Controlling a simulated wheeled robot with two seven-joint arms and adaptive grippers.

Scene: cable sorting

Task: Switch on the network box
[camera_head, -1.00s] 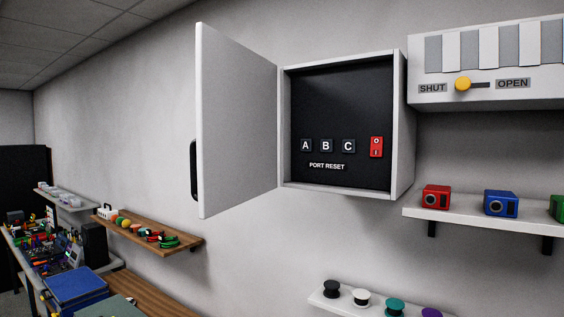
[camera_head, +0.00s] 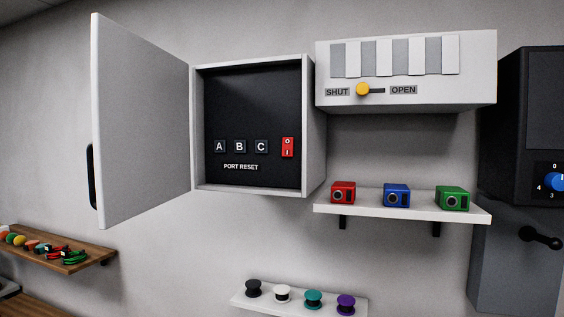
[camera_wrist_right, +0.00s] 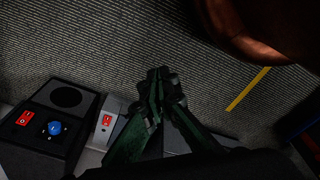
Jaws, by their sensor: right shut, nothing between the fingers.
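The network box (camera_head: 313,130) hangs on the wall in the head view, with its white door (camera_head: 145,125) swung open to the left. On its black inner panel are the buttons A, B and C (camera_head: 240,146) above the words PORT RESET. A red rocker switch (camera_head: 288,147) marked O and I sits to their right. My right gripper (camera_wrist_right: 160,75) shows in the right wrist view, shut and empty, over a grey carpeted floor and away from the box. My left gripper is in neither view.
A white unit with a yellow SHUT/OPEN slider (camera_head: 362,89) is right of the box. Below it, a shelf (camera_head: 330,208) holds red, blue and green devices. A lower shelf (camera_head: 262,305) holds spools. A dark cabinet (camera_head: 510,130) stands at right. Wooden shelf (camera_head: 75,262) at left.

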